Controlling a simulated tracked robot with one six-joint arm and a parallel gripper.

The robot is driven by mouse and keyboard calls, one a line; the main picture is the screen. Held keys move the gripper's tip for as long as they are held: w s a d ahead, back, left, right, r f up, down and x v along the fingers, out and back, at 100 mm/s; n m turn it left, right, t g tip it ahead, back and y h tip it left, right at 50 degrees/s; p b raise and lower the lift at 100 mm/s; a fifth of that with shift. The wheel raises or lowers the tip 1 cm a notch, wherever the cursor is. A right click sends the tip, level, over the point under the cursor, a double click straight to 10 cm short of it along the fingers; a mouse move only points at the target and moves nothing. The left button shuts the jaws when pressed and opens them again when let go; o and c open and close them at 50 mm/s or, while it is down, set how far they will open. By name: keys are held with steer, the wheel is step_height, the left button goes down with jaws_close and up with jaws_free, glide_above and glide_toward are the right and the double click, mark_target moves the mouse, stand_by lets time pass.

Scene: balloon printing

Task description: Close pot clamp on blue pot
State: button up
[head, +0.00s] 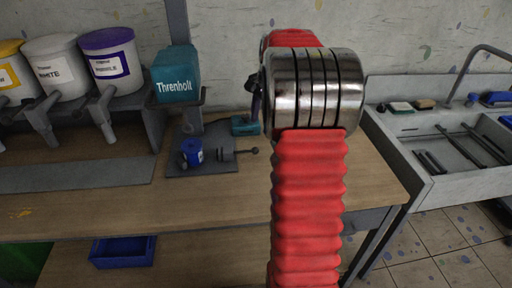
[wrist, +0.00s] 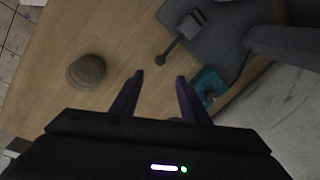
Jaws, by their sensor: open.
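The blue pot (head: 192,151) stands on a dark grey base plate on the workbench in the head view. The grey pot clamp (head: 225,154) is just right of it, with a rod ending in a dark ball knob (head: 255,150). A small gap seems to show between the clamp's block and the pot. In the wrist view the clamp's block (wrist: 193,22) and ball knob (wrist: 160,60) lie just beyond my fingertips. My gripper (wrist: 160,76) is open and empty, with two dark purple fingers apart. The pot is not visible in the wrist view.
A teal tool (head: 244,125) lies behind the clamp. A teal Threnholt box (head: 176,75) stands above the plate's left side. A round brownish object (wrist: 86,72) sits on the bench in the wrist view. Paint buckets (head: 58,66) stand left; a sink (head: 455,150) is right.

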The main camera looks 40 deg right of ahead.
mark_target(256, 148)
steer(key=f, duration=0.4)
steer(key=w+f, duration=0.1)
steer(key=f, duration=0.4)
steer(key=w+f, duration=0.1)
steer(key=f, duration=0.3)
steer(key=shift+w+f, duration=0.15)
steer(key=shift+w, duration=0.1)
steer(key=shift+c, duration=0.5)
jaws_close()
